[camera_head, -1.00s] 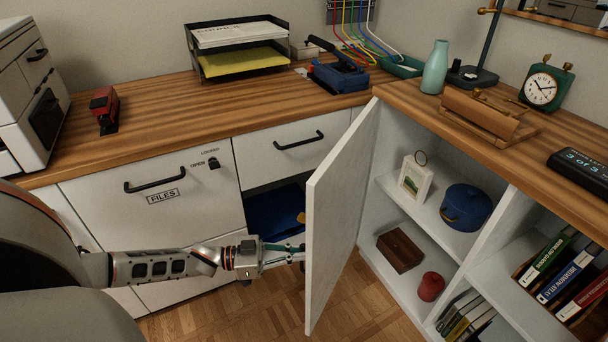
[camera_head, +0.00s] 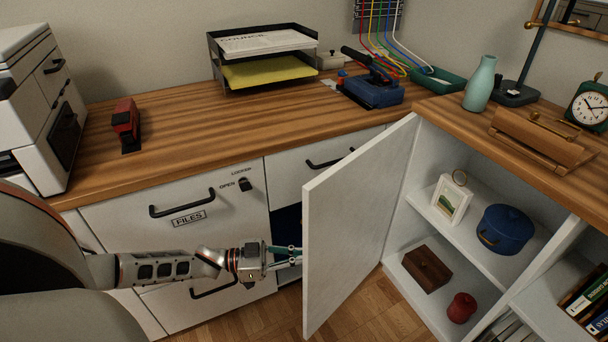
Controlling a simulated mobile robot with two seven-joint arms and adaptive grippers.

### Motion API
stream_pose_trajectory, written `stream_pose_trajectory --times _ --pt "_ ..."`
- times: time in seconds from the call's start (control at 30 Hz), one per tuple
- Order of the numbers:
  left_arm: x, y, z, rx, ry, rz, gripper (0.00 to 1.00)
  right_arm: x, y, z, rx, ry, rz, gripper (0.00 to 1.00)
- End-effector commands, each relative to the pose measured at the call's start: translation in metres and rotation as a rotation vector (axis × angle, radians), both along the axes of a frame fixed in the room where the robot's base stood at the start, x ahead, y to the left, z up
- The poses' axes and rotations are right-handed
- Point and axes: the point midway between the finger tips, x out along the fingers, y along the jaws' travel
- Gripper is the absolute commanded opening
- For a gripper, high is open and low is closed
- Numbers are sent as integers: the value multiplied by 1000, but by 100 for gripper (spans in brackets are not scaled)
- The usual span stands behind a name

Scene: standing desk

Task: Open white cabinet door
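The white cabinet door (camera_head: 355,225) stands swung out, and the cabinet's inside (camera_head: 415,235) shows to its right. My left gripper (camera_head: 298,256) is at the near left face of the door, low down. Its fingertips reach the door's edge and are partly hidden behind it, so I cannot tell whether they touch it or how far apart they are. My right gripper is not in view.
The shelves hold a framed picture (camera_head: 451,200), a blue pot (camera_head: 505,229), a wooden box (camera_head: 427,268) and a red object (camera_head: 461,308). The FILES drawer (camera_head: 180,208) is left of the door. Wooden floor (camera_head: 372,310) is clear below the door.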

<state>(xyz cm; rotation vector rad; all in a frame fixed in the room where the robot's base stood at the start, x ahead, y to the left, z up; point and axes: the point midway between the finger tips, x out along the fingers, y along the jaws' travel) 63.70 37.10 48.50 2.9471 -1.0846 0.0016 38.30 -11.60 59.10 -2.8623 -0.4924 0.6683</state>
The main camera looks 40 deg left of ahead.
Motion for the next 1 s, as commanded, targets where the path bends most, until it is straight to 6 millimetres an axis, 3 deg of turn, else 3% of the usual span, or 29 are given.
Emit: stream_pose_trajectory --times 0.63,0.67,0.7,1.0 --pt "0 0 -2 3 4 1 0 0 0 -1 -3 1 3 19" --pt "0 0 -2 3 4 1 11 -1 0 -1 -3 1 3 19" --pt "0 0 -2 3 4 1 13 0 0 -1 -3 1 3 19" --pt "1 0 0 2 1 1 13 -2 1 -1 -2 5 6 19"
